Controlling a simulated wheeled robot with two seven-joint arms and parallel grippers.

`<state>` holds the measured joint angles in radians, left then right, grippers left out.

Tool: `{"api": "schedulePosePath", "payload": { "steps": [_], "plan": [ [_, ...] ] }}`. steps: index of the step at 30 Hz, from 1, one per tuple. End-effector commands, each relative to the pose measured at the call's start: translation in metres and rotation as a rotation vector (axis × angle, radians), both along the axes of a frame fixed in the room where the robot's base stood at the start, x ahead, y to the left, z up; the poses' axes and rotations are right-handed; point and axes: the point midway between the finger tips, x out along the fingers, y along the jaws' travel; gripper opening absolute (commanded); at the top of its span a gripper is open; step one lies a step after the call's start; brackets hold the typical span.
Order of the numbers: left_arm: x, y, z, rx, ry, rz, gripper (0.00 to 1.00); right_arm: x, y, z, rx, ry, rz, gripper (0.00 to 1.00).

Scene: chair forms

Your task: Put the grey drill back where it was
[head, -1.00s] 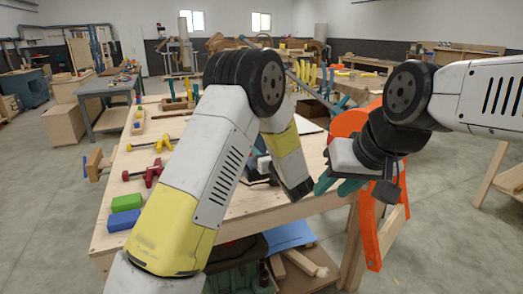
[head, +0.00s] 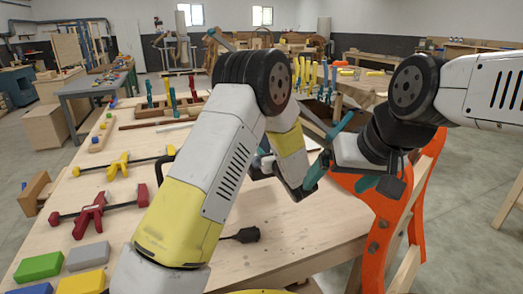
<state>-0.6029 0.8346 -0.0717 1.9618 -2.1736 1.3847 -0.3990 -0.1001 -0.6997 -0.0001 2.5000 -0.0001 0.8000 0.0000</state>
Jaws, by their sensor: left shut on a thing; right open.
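My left arm rises in front of the workbench (head: 300,245) and bends down to its hand. My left gripper (head: 265,165) is shut on a dark grey thing, apparently the grey drill. The arm hides most of it, so its shape and tilt do not show. It is above the bench top. My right gripper (head: 340,179) is open and empty, its teal fingers apart near the bench's right edge, close to the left hand. A small black piece with a thin shaft (head: 242,235) lies on the bench just right of my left upper arm.
An orange chair form (head: 385,215) stands at the bench's right edge, near my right gripper. A red clamp (head: 92,213), a yellow clamp (head: 120,164) and coloured blocks (head: 38,267) lie at left. A tool rack (head: 170,105) stands at the back. The front right bench top is clear.

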Motion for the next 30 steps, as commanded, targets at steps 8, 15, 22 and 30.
{"api": "schedulePosePath", "payload": {
  "steps": [8, 15, 22, 30],
  "plan": [
    [0.001, 0.0, -0.025, 0.001, -0.007, 0.001, 0.0, 0.0, 0.0, 0.0, 0.0, 0.0, 0.0, 0.91],
    [0.001, 0.0, -0.041, 0.0, -0.009, 0.0, 0.0, 0.0, 0.0, 0.0, 0.0, 0.0, 0.0, 0.91],
    [0.001, 0.0, -0.047, -0.001, -0.009, 0.001, 0.0, 0.0, 0.0, 0.0, 0.0, 0.0, 0.0, 0.91],
    [0.001, 0.0, -0.048, 0.0, -0.01, 0.0, 0.0, 0.0, 0.0, 0.0, 0.0, 0.0, 0.0, 0.91]
  ]
}}
